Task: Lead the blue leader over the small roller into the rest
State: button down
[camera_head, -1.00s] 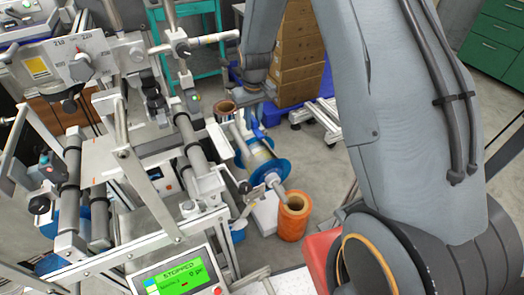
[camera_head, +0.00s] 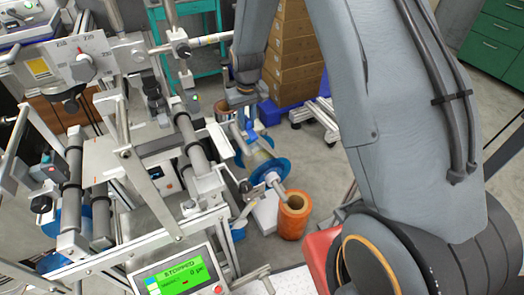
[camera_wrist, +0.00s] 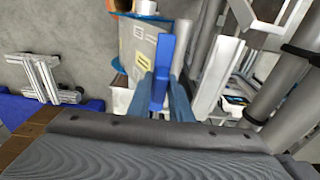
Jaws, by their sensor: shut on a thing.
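My gripper (camera_head: 246,138) hangs at the right side of the machine in the head view. In the wrist view my gripper (camera_wrist: 171,98) is shut on the blue leader (camera_wrist: 164,66), a flat blue strip that stands up between the fingers. In the head view the leader is mostly hidden at the gripper. Grey rollers (camera_wrist: 285,88) stand just right of the gripper in the wrist view, apart from the leader. Similar rollers (camera_head: 191,140) show left of the gripper in the head view. I cannot tell which one is the small roller, and I cannot make out the rest.
A blue-flanged reel (camera_head: 270,172) sits below the gripper, near an orange roll (camera_head: 293,215) on the floor. The machine's screen (camera_head: 177,278) reads stopped. Stacked cartons (camera_head: 296,55) stand behind. A metal frame piece (camera_wrist: 42,77) is at left in the wrist view.

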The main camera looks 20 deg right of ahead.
jog(key=shift+s+a, duration=0.15)
jog(key=shift+a, duration=0.55)
jog(key=shift+s+a, duration=0.15)
jog(key=shift+a, duration=0.55)
jog(key=shift+a+r, duration=0.1)
jog(key=shift+r, duration=0.05)
jog(key=s+a+r+p, duration=0.1)
jog(key=a+r+p, duration=0.4)
jog(key=a+r, duration=0.2)
jog(key=shift+s+r, duration=0.15)
jog(key=shift+s, duration=0.05)
dwell(1.3)
dwell(1.5)
